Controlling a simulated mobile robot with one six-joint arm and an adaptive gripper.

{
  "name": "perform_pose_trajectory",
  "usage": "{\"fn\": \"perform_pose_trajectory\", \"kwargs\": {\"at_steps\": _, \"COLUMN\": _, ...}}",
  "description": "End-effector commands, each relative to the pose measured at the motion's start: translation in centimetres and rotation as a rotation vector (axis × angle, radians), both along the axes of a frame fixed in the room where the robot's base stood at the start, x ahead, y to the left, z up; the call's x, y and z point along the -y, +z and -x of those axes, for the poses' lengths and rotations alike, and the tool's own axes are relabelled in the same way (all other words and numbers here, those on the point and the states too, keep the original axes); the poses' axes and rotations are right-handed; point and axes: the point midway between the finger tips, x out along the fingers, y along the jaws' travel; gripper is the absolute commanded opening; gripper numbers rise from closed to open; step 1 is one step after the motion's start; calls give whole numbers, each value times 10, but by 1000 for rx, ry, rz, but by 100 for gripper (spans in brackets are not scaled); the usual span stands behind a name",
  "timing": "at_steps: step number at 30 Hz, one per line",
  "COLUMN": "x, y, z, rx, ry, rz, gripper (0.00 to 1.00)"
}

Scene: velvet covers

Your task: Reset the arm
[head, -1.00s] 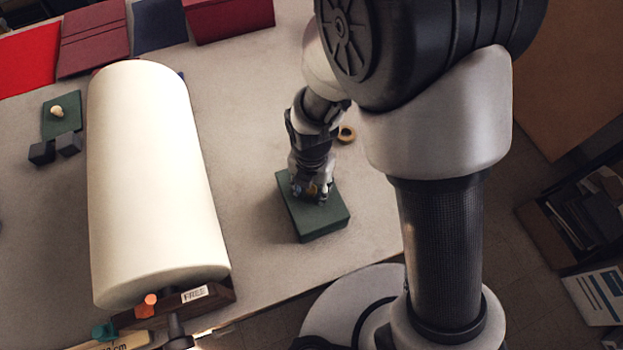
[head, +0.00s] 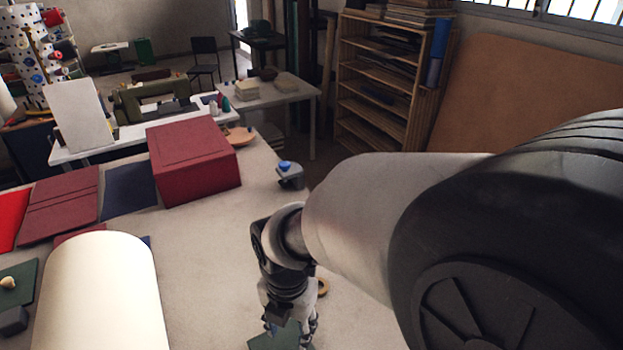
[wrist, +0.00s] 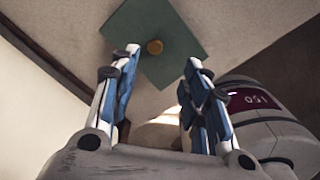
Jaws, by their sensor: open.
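My gripper (head: 290,332) hangs over the table, low in the head view, its fingertips near the bottom edge. In the wrist view my gripper (wrist: 162,58) has its two fingers wide apart with nothing between them. My arm covers the right of the head view.
A cream roll (head: 100,300) lies left of my gripper. A brown ring (head: 323,286) is close to its right. A dark red box (head: 195,165) and a grey device with a blue top (head: 290,176) stand farther back. The table between is mostly clear.

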Motion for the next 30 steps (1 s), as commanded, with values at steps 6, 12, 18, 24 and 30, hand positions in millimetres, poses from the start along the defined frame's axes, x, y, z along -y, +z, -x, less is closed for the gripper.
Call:
{"fn": "perform_pose_trajectory", "kwargs": {"at_steps": 6, "x": 58, "y": 39, "z": 2, "rx": 73, "ry": -667, "rz": -82, "gripper": 42}}
{"fn": "perform_pose_trajectory", "kwargs": {"at_steps": 12, "x": 113, "y": 66, "z": 24, "rx": 118, "ry": -1368, "rz": -200, "gripper": 42}}
{"fn": "perform_pose_trajectory", "kwargs": {"at_steps": 18, "x": 159, "y": 78, "z": 57, "rx": 132, "ry": -2045, "rz": -364, "gripper": 42}}
{"fn": "perform_pose_trajectory", "kwargs": {"at_steps": 24, "x": 185, "y": 78, "z": 85, "rx": 112, "ry": -2529, "rz": -518, "gripper": 42}}
{"fn": "perform_pose_trajectory", "kwargs": {"at_steps": 30, "x": 192, "y": 78, "z": 95, "rx": 94, "ry": -2705, "rz": -581, "gripper": 42}}
